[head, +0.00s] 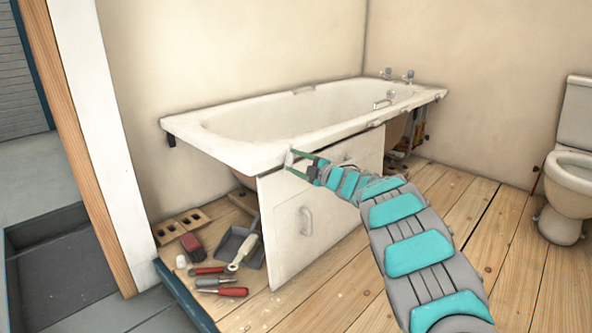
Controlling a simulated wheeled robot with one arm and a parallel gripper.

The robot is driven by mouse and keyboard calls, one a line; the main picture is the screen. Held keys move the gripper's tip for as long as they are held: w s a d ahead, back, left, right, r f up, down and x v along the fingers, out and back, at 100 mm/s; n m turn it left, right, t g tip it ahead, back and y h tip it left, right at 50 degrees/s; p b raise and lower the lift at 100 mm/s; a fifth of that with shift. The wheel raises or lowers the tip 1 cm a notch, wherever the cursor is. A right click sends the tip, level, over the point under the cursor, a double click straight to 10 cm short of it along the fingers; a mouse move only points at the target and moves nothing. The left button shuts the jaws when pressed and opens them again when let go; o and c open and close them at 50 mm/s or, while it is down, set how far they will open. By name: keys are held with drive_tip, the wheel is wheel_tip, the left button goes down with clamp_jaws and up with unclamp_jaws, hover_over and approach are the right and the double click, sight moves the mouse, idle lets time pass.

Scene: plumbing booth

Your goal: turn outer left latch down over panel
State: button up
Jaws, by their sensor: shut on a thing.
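The white bath panel (335,204) stands upright against the left part of the bathtub's (220,142) front side, its top edge under the rim. My gripper (291,162) is at the panel's upper left corner, just below the rim, with its green fingers shut on a small pale piece there, the outer left latch (289,158). The fingers partly hide the latch, so its exact angle is hard to tell. A small dark latch-like piece (346,158) shows farther right along the panel's top edge, partly behind my arm.
A toilet (570,160) stands at the right. The wooden floor before the panel is clear.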

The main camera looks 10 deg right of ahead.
drive_tip(key=shift+n+b, duration=0.4)
drive_tip(key=shift+n, duration=0.7)
drive_tip(key=o, duration=1.4)
drive_tip(key=shift+c, duration=0.2)
drive_tip(key=shift+s, duration=0.1)
drive_tip(key=v, duration=0.7)
drive_tip(key=shift+s+d+p, duration=0.25)
drive_tip(key=shift+p, duration=0.1)
